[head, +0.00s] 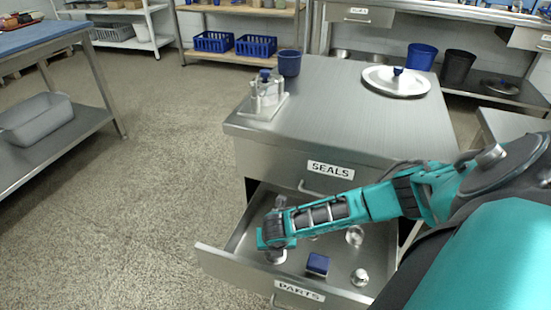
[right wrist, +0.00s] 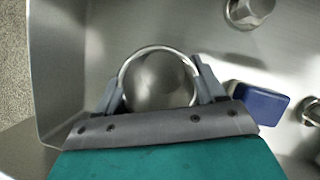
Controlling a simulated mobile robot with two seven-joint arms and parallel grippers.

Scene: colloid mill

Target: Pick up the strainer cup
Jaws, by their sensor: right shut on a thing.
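The strainer cup (right wrist: 158,82), a round metal cup with a bright ring rim, sits between the two fingers of my right gripper (right wrist: 160,92) in the right wrist view. The fingers are shut on it from opposite sides. In the head view my right gripper (head: 274,243) reaches down into the left part of the open PARTS drawer (head: 222,262). A little of the cup (head: 276,257) shows below it; the rest is hidden by the gripper. I cannot tell whether the cup touches the drawer floor. My left gripper is not in view.
A blue block (head: 317,264) and metal fittings (head: 360,277) (head: 354,236) lie in the drawer to the right of the gripper. The drawer's walls surround it closely. The closed SEALS drawer (head: 290,168) and steel worktop (head: 335,110) stand above and behind.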

